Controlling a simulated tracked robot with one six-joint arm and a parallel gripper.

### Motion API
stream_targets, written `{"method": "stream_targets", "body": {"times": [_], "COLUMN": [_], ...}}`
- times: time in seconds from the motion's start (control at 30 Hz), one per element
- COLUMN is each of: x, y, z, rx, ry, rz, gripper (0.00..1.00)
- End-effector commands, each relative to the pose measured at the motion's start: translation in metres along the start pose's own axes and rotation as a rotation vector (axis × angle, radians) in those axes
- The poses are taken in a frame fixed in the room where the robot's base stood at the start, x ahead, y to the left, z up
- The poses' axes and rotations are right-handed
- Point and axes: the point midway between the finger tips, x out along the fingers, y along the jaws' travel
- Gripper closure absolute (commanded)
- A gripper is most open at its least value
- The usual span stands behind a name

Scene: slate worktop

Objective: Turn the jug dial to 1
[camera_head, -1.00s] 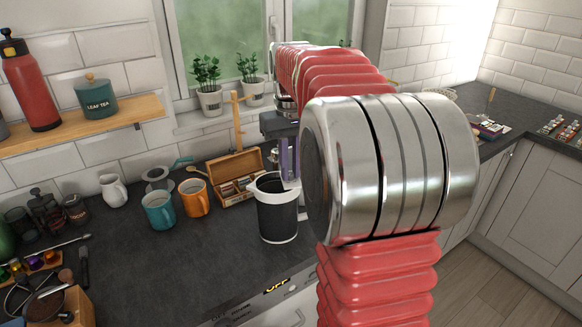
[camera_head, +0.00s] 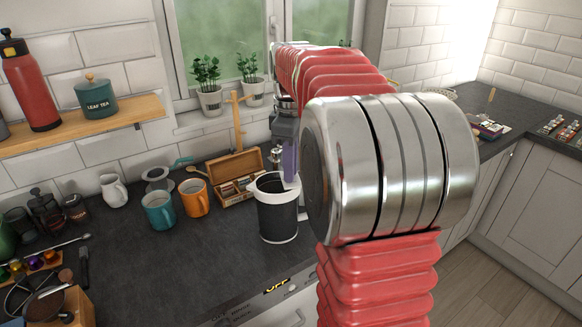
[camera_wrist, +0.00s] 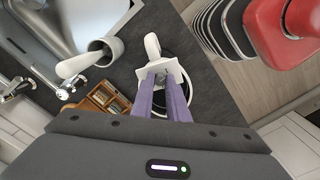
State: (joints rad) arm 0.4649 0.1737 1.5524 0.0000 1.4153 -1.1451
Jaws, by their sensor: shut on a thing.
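The jug (camera_head: 278,218) is a dark cylinder with a white rim and base, standing upright on the worktop. My gripper (camera_head: 290,180) points down into its top from above, with its purple fingers at the right side of the rim. In the wrist view, the jug's white handle (camera_wrist: 152,45) shows beyond my fingertips (camera_wrist: 163,78). The fingers are shut on the jug dial, which they mostly hide. The dial's marks and setting cannot be read in either view.
An orange mug (camera_head: 195,198) and a teal mug (camera_head: 159,211) stand left of the jug. An open wooden box (camera_head: 236,165) and a wooden mug stand (camera_head: 237,122) are behind it. The worktop (camera_head: 180,262) is clear in front of the mugs.

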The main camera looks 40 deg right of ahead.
Motion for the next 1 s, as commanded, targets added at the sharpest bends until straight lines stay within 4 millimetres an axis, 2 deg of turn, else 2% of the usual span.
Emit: {"method": "stream_targets", "body": {"times": [0.3, 0.83, 0.87, 1.0], "x": [-0.0001, 0.0000, 0.0000, 0.0000], "y": [-0.0002, -0.0003, -0.0003, -0.0003], "z": [-0.0003, -0.0003, -0.0003, -0.0003], "rx": [-0.160, -0.193, -0.193, -0.193], "ry": [0.001, 0.001, 0.001, 0.000], "rz": [0.000, -0.001, -0.001, 0.000], "gripper": [1.00, 1.00, 0.85, 0.76]}}
